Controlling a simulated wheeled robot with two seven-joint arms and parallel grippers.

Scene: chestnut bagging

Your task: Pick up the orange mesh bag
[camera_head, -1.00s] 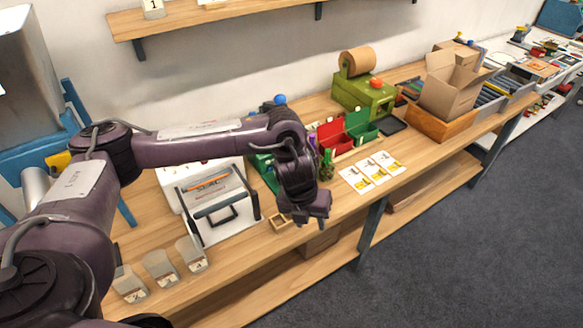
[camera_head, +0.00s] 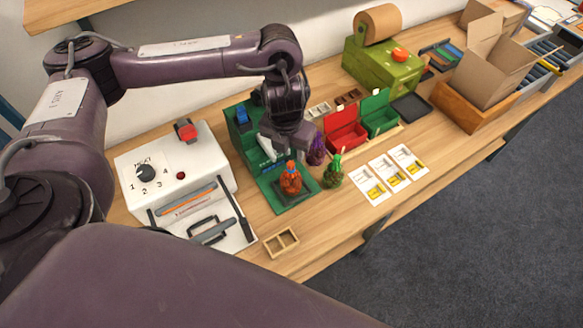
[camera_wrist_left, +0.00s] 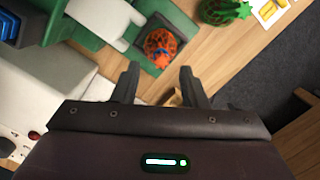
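The orange mesh bag (camera_head: 290,182) stands on the dark plate of a green device (camera_head: 296,201) in the head view. It also shows at the top of the left wrist view (camera_wrist_left: 160,45), ahead of the fingertips. My left gripper (camera_head: 285,147) is just behind and above the bag in the head view. In the left wrist view its two fingers (camera_wrist_left: 158,72) are spread apart with nothing held between them, and the bag appears beyond them, apart. My right gripper is not in view.
A purple bag (camera_head: 317,150) and a green bag (camera_head: 333,171) stand close to the right. A white machine (camera_head: 178,170) is on the left. Red (camera_head: 343,130) and green (camera_head: 377,113) open boxes stand behind. A small wooden tray (camera_head: 281,242) lies near the front edge.

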